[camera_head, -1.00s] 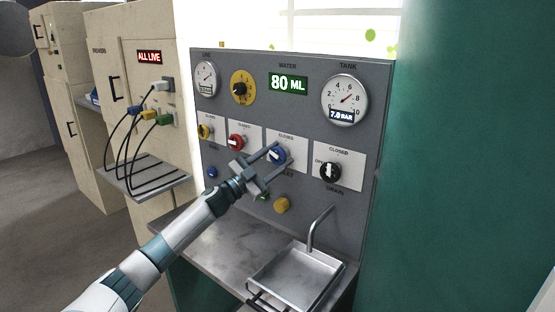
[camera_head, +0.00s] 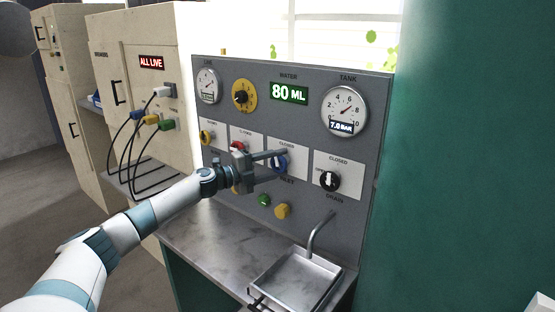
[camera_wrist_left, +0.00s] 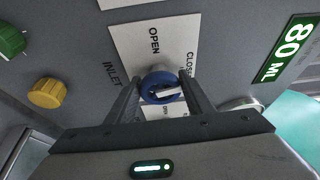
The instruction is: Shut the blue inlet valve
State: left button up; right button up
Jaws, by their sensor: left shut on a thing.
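The blue inlet valve (camera_head: 279,165) is a round knob on a white plate in the grey panel, between the red and black knobs. My left gripper (camera_head: 283,162) reaches it from the left, with one finger above and one below. In the left wrist view the fingers (camera_wrist_left: 160,82) are shut on the blue knob (camera_wrist_left: 152,84), one on each side. A white pointer bar shows on the knob's face. My right gripper is not in view.
The black drain knob (camera_head: 329,181) is right of the valve; the red knob (camera_head: 240,146) is left, close to my gripper. Yellow (camera_head: 282,211) and green (camera_head: 264,200) knobs sit below. A metal sink tray (camera_head: 262,274) with a tap (camera_head: 318,232) stands on the counter.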

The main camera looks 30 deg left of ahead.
pick_arm(q)
jog(key=shift+r+m+p, duration=0.15)
jog(key=shift+m+p, duration=0.35)
jog(key=shift+m, duration=0.1)
jog(key=shift+m+g+p, duration=0.3)
jog(key=shift+m+p, duration=0.1)
jog(key=shift+m, duration=0.1)
jog(key=shift+f, duration=0.25)
jog(key=o, duration=1)
jog(key=shift+o, duration=0.2)
jog(key=shift+r, duration=0.1)
jog(key=shift+s, duration=0.1)
